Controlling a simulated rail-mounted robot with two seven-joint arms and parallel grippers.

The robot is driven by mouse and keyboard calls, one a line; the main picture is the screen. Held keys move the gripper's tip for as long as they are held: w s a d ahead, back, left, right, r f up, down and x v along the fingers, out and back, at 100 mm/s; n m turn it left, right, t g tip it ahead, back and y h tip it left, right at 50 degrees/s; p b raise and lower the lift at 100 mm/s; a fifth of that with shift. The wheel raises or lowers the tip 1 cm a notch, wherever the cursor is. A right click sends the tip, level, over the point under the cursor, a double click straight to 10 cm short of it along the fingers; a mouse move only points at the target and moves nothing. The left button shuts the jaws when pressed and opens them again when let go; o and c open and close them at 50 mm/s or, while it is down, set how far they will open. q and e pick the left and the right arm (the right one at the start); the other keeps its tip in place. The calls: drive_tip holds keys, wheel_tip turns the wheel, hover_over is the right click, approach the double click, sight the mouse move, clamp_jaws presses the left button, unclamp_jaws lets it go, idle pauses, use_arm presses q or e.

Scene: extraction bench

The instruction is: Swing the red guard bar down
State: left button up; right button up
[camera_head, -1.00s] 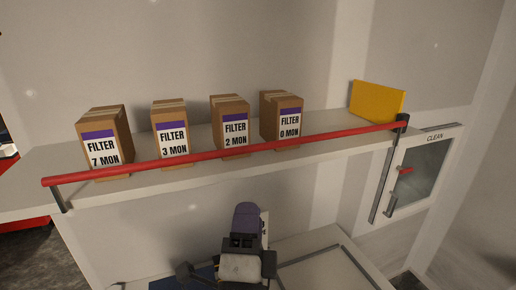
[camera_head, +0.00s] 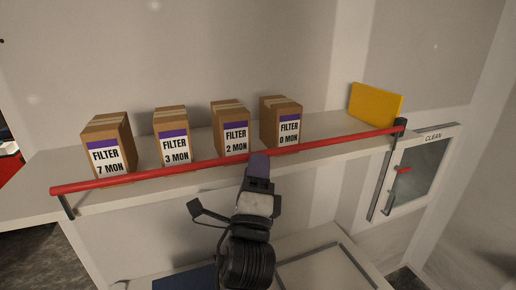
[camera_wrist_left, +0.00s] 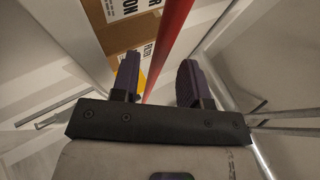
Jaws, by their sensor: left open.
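The red guard bar (camera_head: 130,176) runs across the front of the shelf, rising slightly to the right, in front of the filter boxes. Its right end meets a dark pivot (camera_head: 400,124) on a grey post, and a grey bracket (camera_head: 66,205) is at its left end. My left gripper (camera_head: 258,166) is at the bar's middle, with its purple fingertips at bar height. In the left wrist view, the open fingers (camera_wrist_left: 159,75) have the red bar (camera_wrist_left: 169,40) showing between them; I cannot tell whether either touches it. My right gripper is not in view.
Several brown filter boxes (camera_head: 172,139) stand on the white shelf (camera_head: 340,126) behind the bar. A yellow panel (camera_head: 376,104) stands at the shelf's right end. A white cabinet marked CLEAN (camera_head: 434,137) hangs at the right. A lower worktop (camera_head: 325,268) lies below the shelf.

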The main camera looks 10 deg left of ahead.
use_arm(q)
drive_tip(key=shift+p+x, duration=0.35)
drive_tip(key=shift+x, duration=1.35)
drive_tip(key=shift+c, duration=0.4)
clamp_jaws()
